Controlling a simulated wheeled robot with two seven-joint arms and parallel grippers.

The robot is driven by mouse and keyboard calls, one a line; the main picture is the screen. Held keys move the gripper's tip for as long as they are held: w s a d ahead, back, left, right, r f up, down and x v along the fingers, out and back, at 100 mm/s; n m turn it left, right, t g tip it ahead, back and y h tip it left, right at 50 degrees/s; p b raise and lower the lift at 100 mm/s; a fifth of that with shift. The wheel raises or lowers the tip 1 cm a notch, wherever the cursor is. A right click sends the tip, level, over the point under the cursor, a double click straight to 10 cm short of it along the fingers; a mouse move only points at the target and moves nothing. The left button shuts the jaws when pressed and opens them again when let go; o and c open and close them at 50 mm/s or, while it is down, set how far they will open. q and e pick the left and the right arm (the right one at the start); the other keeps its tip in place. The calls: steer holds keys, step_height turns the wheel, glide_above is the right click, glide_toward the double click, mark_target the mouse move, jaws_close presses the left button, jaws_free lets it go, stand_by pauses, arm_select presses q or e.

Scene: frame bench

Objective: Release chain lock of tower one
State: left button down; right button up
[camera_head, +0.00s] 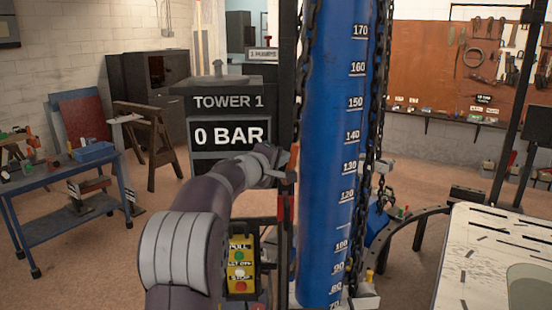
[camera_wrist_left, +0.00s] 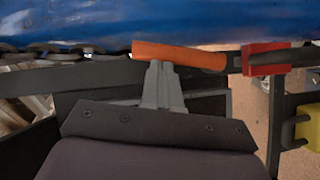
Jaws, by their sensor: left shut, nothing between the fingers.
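The blue tower column (camera_head: 333,150), marked with a height scale, stands upright right of centre, with a dark chain (camera_head: 375,120) along its right side. The sign box (camera_head: 229,103) beside it reads TOWER 1 and 0 BAR. A lever with an orange handle (camera_wrist_left: 178,55) and a red block (camera_wrist_left: 264,58) lies in front of the column in the left wrist view; its red part (camera_head: 284,207) shows beside the column in the head view. My left gripper (camera_head: 284,162) is shut and empty, its fingertips (camera_wrist_left: 164,70) right at the orange handle. I cannot tell whether they touch. My right gripper is not in view.
A yellow control box (camera_head: 240,262) with PULL and STOP labels sits below my left forearm. A blue workbench (camera_head: 65,190) with tools stands at the left. A pale slotted table (camera_head: 480,255) is at the right front.

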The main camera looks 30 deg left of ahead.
mark_target(295, 155)
arm_select(q)
steer(key=d+m+p, duration=0.1)
steer(key=w+d+m+g+p, duration=0.1)
steer(key=p, duration=0.1)
steer(key=d+m+g+y+p, duration=0.1)
steer(key=p, duration=0.1)
steer(key=shift+w+r, duration=0.35)
steer(key=shift+r, duration=0.05)
steer(key=shift+w+d+f+m+g+y+p, duration=0.15)
steer(key=shift+w+d+f+m+g+p, duration=0.15)
steer(key=shift+d+f, duration=0.25)
steer(key=shift+w+d+f+m+g+y+p, duration=0.15)
steer(key=shift+w+d+f+m+p, duration=0.1)
steer(key=shift+w+d+f, duration=0.2)
steer(key=shift+d, duration=0.1)
